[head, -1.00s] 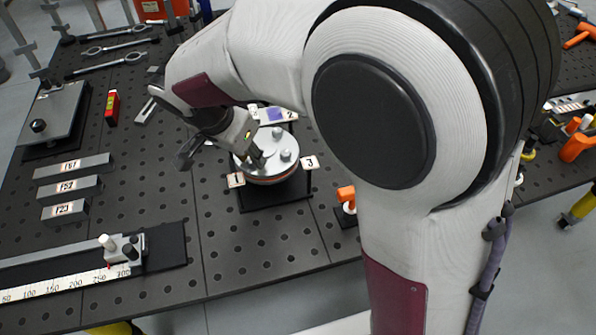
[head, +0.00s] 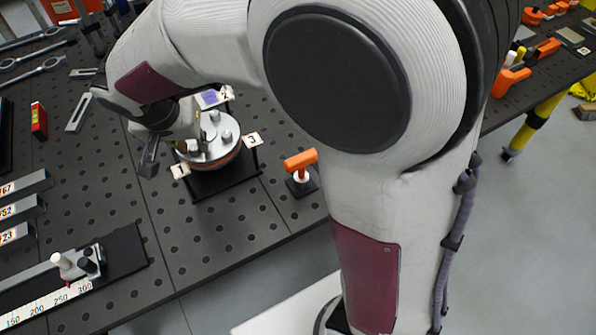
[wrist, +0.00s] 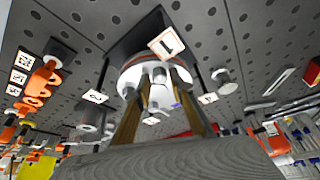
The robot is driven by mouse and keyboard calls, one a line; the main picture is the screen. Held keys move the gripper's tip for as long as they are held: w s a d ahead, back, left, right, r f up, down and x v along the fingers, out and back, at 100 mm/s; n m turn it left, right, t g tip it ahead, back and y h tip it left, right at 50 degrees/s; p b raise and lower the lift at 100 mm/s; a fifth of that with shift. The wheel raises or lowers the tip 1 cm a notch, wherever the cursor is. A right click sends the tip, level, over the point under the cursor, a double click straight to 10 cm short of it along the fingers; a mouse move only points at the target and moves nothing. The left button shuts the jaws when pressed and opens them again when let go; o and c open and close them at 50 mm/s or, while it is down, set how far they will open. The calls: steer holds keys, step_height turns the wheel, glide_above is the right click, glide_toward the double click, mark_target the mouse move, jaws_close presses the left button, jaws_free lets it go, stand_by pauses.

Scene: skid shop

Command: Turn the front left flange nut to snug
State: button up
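A round metal flange (head: 222,156) with several upright nuts stands on a black base, with numbered white tags around it. The front left nut, near tag 1 (head: 180,170), is mostly hidden by my gripper (head: 190,148) in the head view. In the wrist view the flange (wrist: 128,78) lies beyond my fingers, with tag 1 (wrist: 166,43) at its edge. My gripper (wrist: 163,92) has its two yellowish fingers apart, reaching to the flange top, with a nut (wrist: 159,75) between their tips. Contact with the nut cannot be made out.
An orange-handled tool (head: 300,162) stands right of the flange. A sliding gauge with a scale (head: 75,265) lies at front left. Marked blocks (head: 20,208) and a red level (head: 39,120) are at left. The perforated table between is clear.

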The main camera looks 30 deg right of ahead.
steer(key=shift+d+n+y, duration=0.1)
steer(key=shift+n+y, duration=0.3)
steer(key=shift+n, duration=0.6)
steer(key=shift+n+t+y, duration=0.3)
steer(key=shift+n+y, duration=0.4)
steer(key=shift+n, duration=1.1)
steer(key=shift+d+n+y, duration=0.1)
steer(key=shift+n+y, duration=0.4)
steer(key=shift+n, duration=0.85)
steer(key=shift+d+n+y, duration=0.1)
steer(key=shift+n+y, duration=0.4)
steer(key=shift+n, duration=0.85)
steer(key=w+v, duration=0.1)
steer(key=v, duration=0.7)
steer(key=s+d+m+h, duration=0.1)
steer(key=s+d+m, duration=0.2)
steer(key=s, duration=0.6)
steer(key=s+d+m+t+h, duration=0.1)
steer(key=s+d+m, duration=0.1)
steer(key=s+d, duration=0.4)
steer(key=shift+s+d+r+m, duration=0.35)
steer(key=shift+s+r+m, duration=0.05)
steer(key=shift+s, duration=1.85)
steer(key=shift+a, duration=0.1)
